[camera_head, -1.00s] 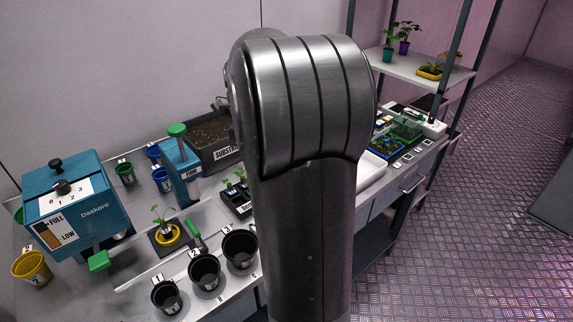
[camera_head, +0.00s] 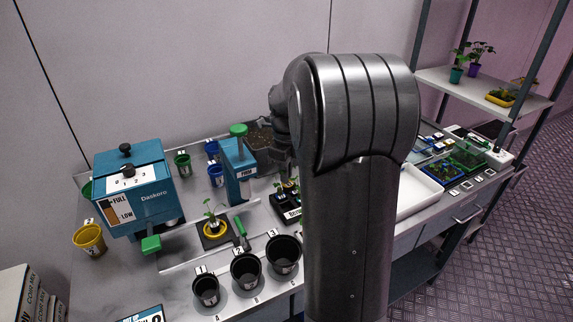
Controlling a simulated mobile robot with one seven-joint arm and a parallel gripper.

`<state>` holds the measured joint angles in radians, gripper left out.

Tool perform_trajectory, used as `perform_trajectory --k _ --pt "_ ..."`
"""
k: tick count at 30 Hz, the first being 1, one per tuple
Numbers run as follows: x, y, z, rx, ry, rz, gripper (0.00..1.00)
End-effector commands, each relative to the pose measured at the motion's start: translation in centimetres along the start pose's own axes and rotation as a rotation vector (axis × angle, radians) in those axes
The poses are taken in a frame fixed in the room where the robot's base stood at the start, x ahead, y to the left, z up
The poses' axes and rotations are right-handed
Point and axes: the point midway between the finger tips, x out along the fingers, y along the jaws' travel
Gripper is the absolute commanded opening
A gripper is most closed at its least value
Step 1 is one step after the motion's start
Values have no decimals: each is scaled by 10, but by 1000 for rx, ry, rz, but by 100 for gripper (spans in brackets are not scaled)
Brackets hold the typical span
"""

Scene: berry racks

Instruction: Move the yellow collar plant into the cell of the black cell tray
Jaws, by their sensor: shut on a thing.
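A small green plant with a yellow collar (camera_head: 214,229) stands upright on a black square base on the bench, left of my arm. A labelled black cell tray (camera_head: 287,214) lies to its right, with small green seedlings at its back; my arm hides its right part. My gripper (camera_head: 290,172) shows only in part, dark, beyond the left edge of my arm and close above the back of the tray.
Black pots (camera_head: 245,271) numbered 1 to 3 stand at the front edge. A blue Daskoro box (camera_head: 135,192) and a yellow pot (camera_head: 90,239) stand left. A blue dispenser (camera_head: 239,170) and substrate bin are behind. A white tray (camera_head: 418,190) is right.

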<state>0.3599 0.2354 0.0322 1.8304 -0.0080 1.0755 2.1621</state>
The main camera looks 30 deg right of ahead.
Motion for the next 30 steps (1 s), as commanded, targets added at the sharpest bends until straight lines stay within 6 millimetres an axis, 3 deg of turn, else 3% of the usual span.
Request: perform_trajectory --k 30 --pt "75 0 0 1 0 0 0"
